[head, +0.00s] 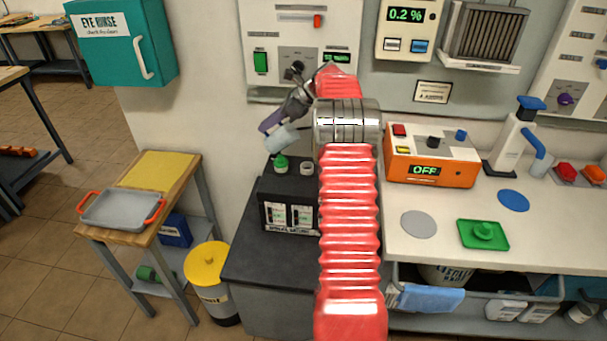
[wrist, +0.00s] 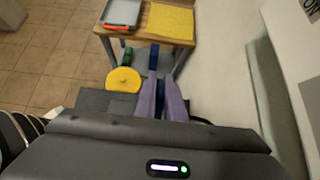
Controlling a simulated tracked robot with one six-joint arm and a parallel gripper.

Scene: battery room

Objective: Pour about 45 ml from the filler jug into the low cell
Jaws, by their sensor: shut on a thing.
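In the head view my gripper (head: 270,123) is shut on a pale jug (head: 284,138), held tilted above the black battery (head: 262,205). The jug is small here and partly behind my wrist; I cannot tell whether liquid is flowing. The battery's top shows a green cap (head: 281,162) and an open, pale-rimmed cell opening (head: 307,168). Its front has pale level windows (head: 290,216), too small to read. A loose green cap (head: 485,231) sits on a green tray. In the wrist view the purple fingers (wrist: 162,98) point away; the jug cannot be made out.
My arm hides the battery's right side. An orange unit (head: 431,165) reading OFF and a blue-topped dispenser (head: 513,140) stand on the right bench. A side table (head: 150,238) holds a grey tray (head: 122,209). A yellow-lidded bin (head: 207,264) stands left of the battery's stand.

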